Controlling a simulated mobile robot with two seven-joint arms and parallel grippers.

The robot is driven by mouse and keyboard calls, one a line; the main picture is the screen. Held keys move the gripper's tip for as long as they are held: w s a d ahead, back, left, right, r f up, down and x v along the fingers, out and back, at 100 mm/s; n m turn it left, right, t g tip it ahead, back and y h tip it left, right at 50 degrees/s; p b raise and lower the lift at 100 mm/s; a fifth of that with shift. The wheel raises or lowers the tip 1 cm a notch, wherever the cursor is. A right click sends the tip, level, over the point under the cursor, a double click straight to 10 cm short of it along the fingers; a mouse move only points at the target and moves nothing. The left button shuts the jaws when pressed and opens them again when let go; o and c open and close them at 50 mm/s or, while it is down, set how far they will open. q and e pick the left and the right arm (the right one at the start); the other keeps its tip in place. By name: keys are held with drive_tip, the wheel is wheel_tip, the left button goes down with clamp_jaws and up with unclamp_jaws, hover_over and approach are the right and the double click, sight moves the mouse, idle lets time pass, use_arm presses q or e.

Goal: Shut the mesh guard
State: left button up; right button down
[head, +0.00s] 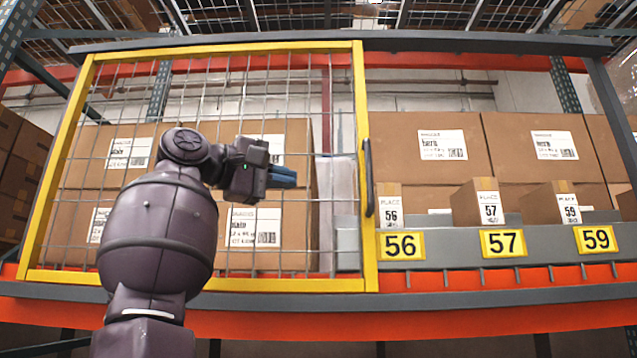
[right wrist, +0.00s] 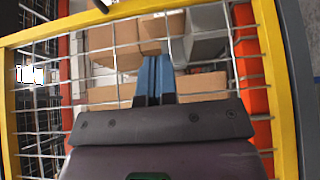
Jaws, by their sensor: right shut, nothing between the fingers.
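The mesh guard (head: 200,46) is a yellow-framed wire panel over the left part of the rack bay. The bay's right part is uncovered. A dark upright handle (head: 368,178) is on the guard's right frame post. My right gripper (head: 284,177) is in front of the mesh, left of the handle, with its blue fingers shut and empty, pointing right in the head view. In the right wrist view the fingers (right wrist: 155,80) lie against the background of the mesh, inside the yellow frame (right wrist: 276,80). I cannot tell whether they touch the wires. My left gripper is not in view.
Large labelled cartons (head: 430,145) stand behind the mesh and in the uncovered part. Small boxes (head: 490,203) stand at the yellow number plates 56 (head: 402,246), 57 (head: 503,243) and 59 (head: 595,240). A grey top rail (head: 480,45) and an orange beam (head: 500,301) border the bay.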

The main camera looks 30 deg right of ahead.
approach(352, 187)
drive_tip(key=d, duration=0.1)
drive_tip(key=s+d+f, duration=0.1)
drive_tip(key=d, duration=0.1)
drive_tip(key=shift+s+f+p, duration=0.2)
drive_tip(key=shift+f+p, duration=0.1)
drive_tip(key=shift+p, duration=0.05)
drive_tip(key=s+d, duration=0.2)
drive_tip(key=shift+d, duration=0.3)
drive_tip(key=shift+s+d, duration=0.45)
drive_tip(key=shift+s, duration=0.05)
